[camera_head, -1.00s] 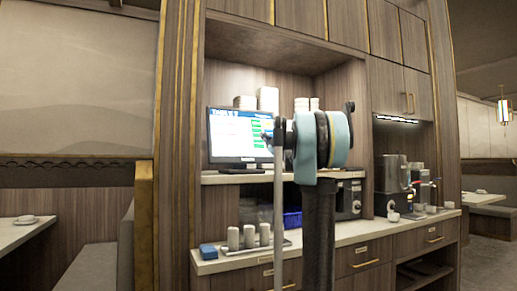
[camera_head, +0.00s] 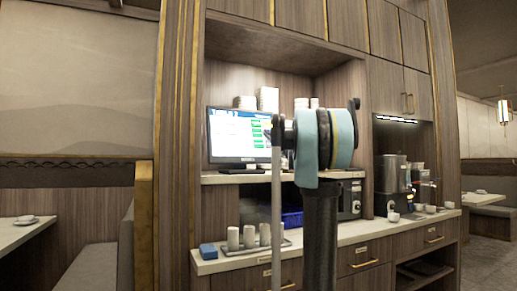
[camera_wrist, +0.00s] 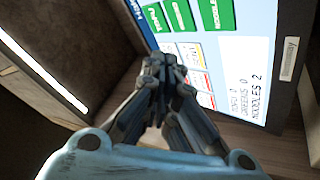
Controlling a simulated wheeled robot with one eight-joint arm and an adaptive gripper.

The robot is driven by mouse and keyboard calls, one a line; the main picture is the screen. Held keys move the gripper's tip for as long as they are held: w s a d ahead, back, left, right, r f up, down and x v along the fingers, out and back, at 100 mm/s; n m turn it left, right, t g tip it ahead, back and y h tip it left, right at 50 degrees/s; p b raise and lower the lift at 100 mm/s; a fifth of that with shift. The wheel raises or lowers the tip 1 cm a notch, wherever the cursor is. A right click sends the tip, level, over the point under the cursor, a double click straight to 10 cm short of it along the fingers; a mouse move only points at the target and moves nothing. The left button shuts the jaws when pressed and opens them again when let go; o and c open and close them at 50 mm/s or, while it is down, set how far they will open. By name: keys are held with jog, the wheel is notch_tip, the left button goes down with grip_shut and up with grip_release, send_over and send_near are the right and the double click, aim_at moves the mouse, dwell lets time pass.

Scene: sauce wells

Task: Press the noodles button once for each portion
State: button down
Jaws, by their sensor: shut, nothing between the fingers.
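The order screen (camera_head: 226,136) stands lit on the counter shelf in the head view. In the wrist view the screen (camera_wrist: 235,58) shows green buttons along the top edge, smaller coloured panels partly behind my fingers, and a list reading tofu 0, greens 0, noodles 2. In the head view my arm largely hides the gripper.
White cups (camera_head: 249,236) stand on a tray on the lower counter, beside a blue block (camera_head: 208,251). A blue bin (camera_head: 292,219) sits under the shelf. Steel drink machines (camera_head: 391,174) stand at the right. Stacked dishes (camera_head: 267,99) are behind the screen.

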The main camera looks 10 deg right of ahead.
aim_at(261, 141)
jog(key=shift+w, duration=0.1)
jog(key=shift+w+a+f, duration=0.45)
jog(key=shift+w, duration=0.85)
jog(key=shift+w+a+f, duration=0.4)
jog(key=shift+w+a, duration=0.05)
jog(key=shift+w, duration=0.9)
jog(key=shift+w+a+f, duration=0.45)
jog(key=shift+w, duration=0.85)
jog(key=shift+w+a+f, duration=0.15)
jog(key=shift+w+a, duration=0.1)
jog(key=shift+w, duration=0.4)
jog(key=shift+s, duration=0.15)
jog(key=shift+s+d+r, duration=0.25)
jog(key=shift+s, duration=0.35)
jog(key=s, duration=0.1)
jog(key=s+d+r, duration=0.1)
jog(key=s, duration=0.2)
jog(key=shift+s+d+r, duration=0.2)
jog(key=shift+s+d, duration=0.05)
dwell(0.7)
